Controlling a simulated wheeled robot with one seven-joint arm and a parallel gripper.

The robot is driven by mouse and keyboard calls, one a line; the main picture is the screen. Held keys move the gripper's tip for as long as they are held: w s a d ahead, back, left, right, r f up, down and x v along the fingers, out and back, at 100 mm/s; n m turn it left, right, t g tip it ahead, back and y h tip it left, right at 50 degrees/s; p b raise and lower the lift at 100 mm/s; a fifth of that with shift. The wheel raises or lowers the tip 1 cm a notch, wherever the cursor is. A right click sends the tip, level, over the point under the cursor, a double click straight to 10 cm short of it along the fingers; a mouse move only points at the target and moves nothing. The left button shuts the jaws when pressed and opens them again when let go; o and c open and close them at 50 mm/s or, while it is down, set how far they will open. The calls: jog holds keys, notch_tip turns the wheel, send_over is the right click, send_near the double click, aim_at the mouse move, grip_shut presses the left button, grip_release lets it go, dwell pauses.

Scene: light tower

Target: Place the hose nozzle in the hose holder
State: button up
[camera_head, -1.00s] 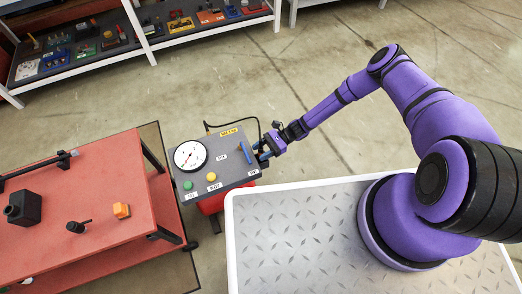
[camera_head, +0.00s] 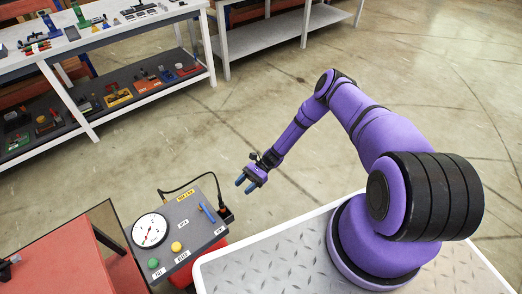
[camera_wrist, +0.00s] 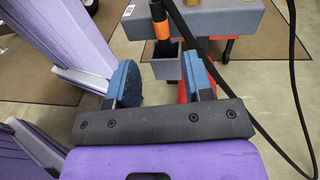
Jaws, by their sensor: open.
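The hose nozzle (camera_wrist: 160,28), black with an orange band, stands in the grey pocket-like hose holder (camera_wrist: 167,62) on the side of the control box in the wrist view. Its lower end is hidden by the holder. In the head view the nozzle (camera_head: 226,214) is a small dark shape at the box's right edge, and the holder cannot be made out. My gripper (camera_head: 242,184) is open and empty, above and away from the nozzle. In the wrist view its blue fingertips (camera_wrist: 162,80) are spread, with the holder showing between and beyond them.
The grey control box (camera_head: 183,228) has a gauge, buttons and a blue handle. A black hose (camera_wrist: 294,80) loops down the right side of the wrist view. A red table (camera_head: 60,262) stands at lower left; shelves (camera_head: 190,82) stand behind. The floor around my gripper is clear.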

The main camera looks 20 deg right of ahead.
jog(key=w+d+r+n+h, duration=0.2)
jog(key=w+r, duration=0.1)
jog(key=r, duration=0.4)
jog(key=w+d+r+n+h, duration=0.2)
jog(key=r+h, duration=0.1)
jog(key=r, duration=0.5)
jog(key=w+d+r+n+h, duration=0.2)
jog(key=w+d+r, duration=0.1)
jog(key=r, duration=0.4)
notch_tip(320, 180, up, 21)
jog(key=s+d+n+t+h, duration=0.1)
jog(key=d+n+t+h, duration=0.1)
jog(key=d+n+h, duration=0.15)
jog(key=s+r+n+t+h, duration=0.1)
jog(key=s+r+t+h, duration=0.1)
jog(key=s+r, duration=0.55)
jog(key=s+r+n+t+h, duration=0.1)
jog(key=s+r+t+h, duration=0.2)
jog(key=r, duration=0.8)
jog(key=s+d+r+n+t, duration=0.1)
jog(key=s+r, duration=0.3)
jog(key=s, duration=0.6)
jog(key=s+d+r+t, duration=0.2)
jog(key=s+r+t, duration=0.2)
jog(key=s, duration=0.6)
jog(key=shift+n, duration=0.35)
jog(key=shift+d+r, duration=0.1)
